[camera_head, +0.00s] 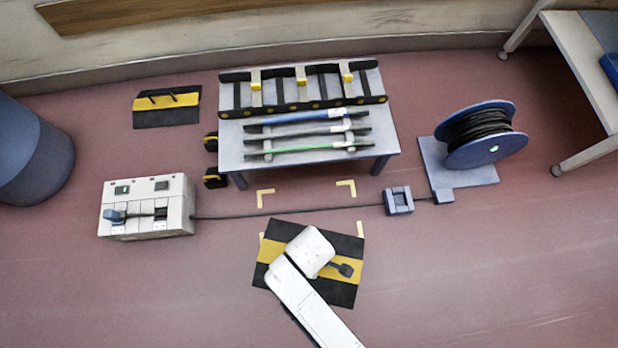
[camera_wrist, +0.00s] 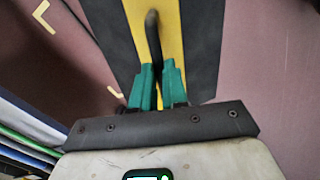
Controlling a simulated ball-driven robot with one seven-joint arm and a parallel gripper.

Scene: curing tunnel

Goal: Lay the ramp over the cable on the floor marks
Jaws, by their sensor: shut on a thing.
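My gripper (camera_wrist: 158,75) is shut on the handle (camera_wrist: 152,35) of a black ramp with a yellow middle band (camera_wrist: 172,20). In the head view this ramp (camera_head: 343,243) is on the near side of the cable, turned at an angle, partly hidden by my white wrist. Its height above the floor is hard to tell. The thin dark cable (camera_head: 300,212) runs across the floor. Pale yellow corner marks lie beyond the cable, at left (camera_head: 264,196) and right (camera_head: 347,187). Two nearer marks show partly beside the ramp's far edge, one at right (camera_head: 360,229).
A white switch box (camera_head: 148,207) is at the cable's left end. A blue block (camera_head: 397,201) and cable reel (camera_head: 480,137) are at the right. A blue table (camera_head: 228,150) stands behind the marks. A second ramp (camera_head: 165,118) lies back left.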

